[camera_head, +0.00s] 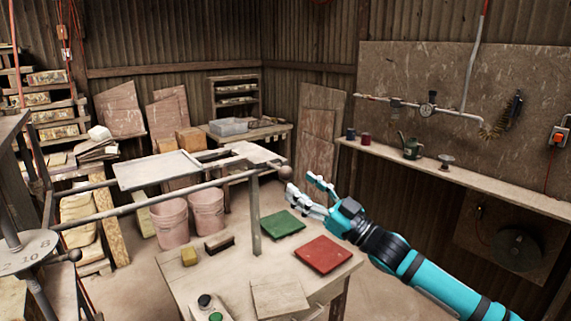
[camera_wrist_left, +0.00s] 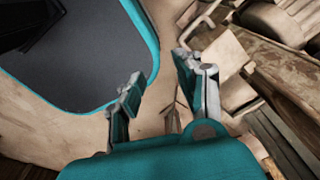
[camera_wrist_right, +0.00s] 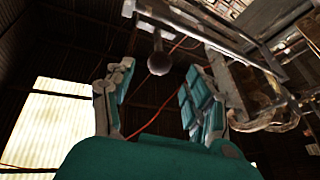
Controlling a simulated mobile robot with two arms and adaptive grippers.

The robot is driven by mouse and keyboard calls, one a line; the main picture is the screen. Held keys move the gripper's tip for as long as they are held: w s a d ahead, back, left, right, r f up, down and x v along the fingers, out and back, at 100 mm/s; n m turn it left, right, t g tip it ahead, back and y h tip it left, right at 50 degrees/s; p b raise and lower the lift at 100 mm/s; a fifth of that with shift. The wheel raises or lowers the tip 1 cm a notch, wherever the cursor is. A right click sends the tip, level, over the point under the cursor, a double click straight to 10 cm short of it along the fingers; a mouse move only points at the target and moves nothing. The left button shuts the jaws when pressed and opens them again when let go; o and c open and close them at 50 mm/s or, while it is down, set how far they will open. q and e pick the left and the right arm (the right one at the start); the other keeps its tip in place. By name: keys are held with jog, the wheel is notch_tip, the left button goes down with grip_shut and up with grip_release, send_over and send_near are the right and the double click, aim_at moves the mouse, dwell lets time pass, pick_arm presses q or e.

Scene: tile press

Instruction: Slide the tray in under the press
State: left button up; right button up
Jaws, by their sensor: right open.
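A flat pale grey tray (camera_head: 152,171) lies on the metal rails in the head view, left of centre. Part of the press, with a numbered round plate (camera_head: 25,250), shows at the left edge; most of it is out of view. A dark ball knob (camera_head: 285,172) is at the right end of the rail frame. My right gripper (camera_head: 301,182) is open and empty, its fingertips close to the knob. In the right wrist view the knob (camera_wrist_right: 159,62) appears between the spread fingers, beyond their tips. My left gripper (camera_wrist_left: 157,68) is open and empty, seen only in its wrist view.
A worktable (camera_head: 195,281) below holds a green tile (camera_head: 282,224), a red tile (camera_head: 322,254) and a button box (camera_head: 209,306). A post (camera_head: 255,218) rises from it to the rail. Two pink buckets (camera_head: 207,211) stand behind. A wall shelf (camera_head: 455,178) runs at right.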

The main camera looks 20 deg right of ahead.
aim_at(290, 175)
jog(key=p+x, duration=0.1)
jog(key=x, duration=0.3)
jog(key=shift+w+a+r, duration=0.15)
jog(key=shift+w+r, duration=0.1)
jog(key=shift+w+a+r+p, duration=0.15)
jog(key=shift+w+a+p, duration=0.25)
jog(key=shift+w, duration=0.05)
jog(key=shift+c, duration=0.4)
jog(key=c, duration=0.9)
grip_shut()
